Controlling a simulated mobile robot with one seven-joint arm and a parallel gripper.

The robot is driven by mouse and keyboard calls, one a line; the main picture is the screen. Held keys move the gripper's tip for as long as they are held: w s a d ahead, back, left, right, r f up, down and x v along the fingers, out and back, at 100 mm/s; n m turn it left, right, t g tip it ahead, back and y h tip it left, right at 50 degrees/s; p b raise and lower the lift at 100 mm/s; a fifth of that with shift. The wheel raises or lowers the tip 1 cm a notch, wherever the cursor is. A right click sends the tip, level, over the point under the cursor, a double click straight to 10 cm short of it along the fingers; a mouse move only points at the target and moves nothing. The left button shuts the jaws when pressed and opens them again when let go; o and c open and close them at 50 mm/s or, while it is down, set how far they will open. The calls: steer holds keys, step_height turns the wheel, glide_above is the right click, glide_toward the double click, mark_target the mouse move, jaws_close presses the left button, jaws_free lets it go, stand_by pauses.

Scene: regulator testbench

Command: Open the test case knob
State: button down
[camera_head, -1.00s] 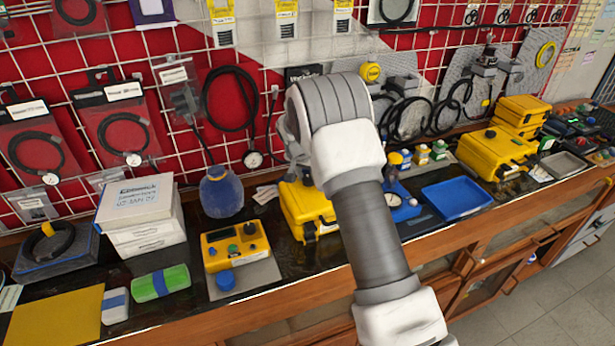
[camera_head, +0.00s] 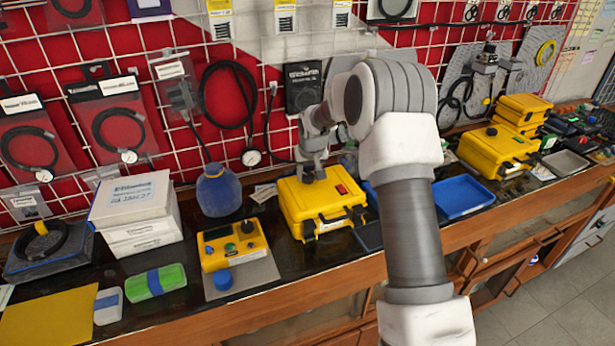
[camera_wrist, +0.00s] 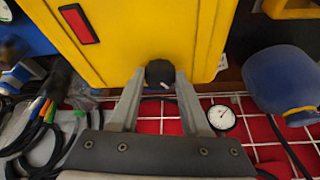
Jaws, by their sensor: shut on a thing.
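The yellow test case (camera_head: 312,204) stands closed on the bench, with a red switch on its top and a black handle at its front. It also fills the upper part of the wrist view (camera_wrist: 135,35). A round black knob (camera_wrist: 160,71) sits on the case near the edge toward the wall. My gripper (camera_wrist: 158,82) is shut on this knob, one finger on each side. In the head view my gripper (camera_head: 312,174) reaches down to the rear of the case top, and the knob is hidden there.
A yellow control box (camera_head: 233,245) and a blue round container (camera_head: 220,191) stand left of the case. A blue tray (camera_head: 460,197) lies to the right. A wire grid wall with hanging cables and a gauge (camera_wrist: 222,117) is close behind.

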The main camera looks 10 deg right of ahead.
steer(key=n, duration=0.2)
steer(key=n+y, duration=0.2)
steer(key=n, duration=0.1)
steer(key=shift+d+n+g, duration=0.25)
steer(key=shift+n+g, duration=0.05)
steer(key=n+y, duration=0.1)
steer(key=n, duration=0.1)
steer(key=n+g, duration=0.1)
steer(key=n, duration=0.2)
steer(key=shift+w+d+n+y, duration=0.1)
steer(key=shift+w+n+y, duration=0.05)
steer(key=shift+n+y, duration=0.2)
steer(key=shift+g, duration=0.3)
steer(key=shift+c, duration=1.9)
jaws_free()
steer(key=b+v, duration=0.1)
steer(key=v, duration=1.6)
steer(key=shift+r, duration=0.15)
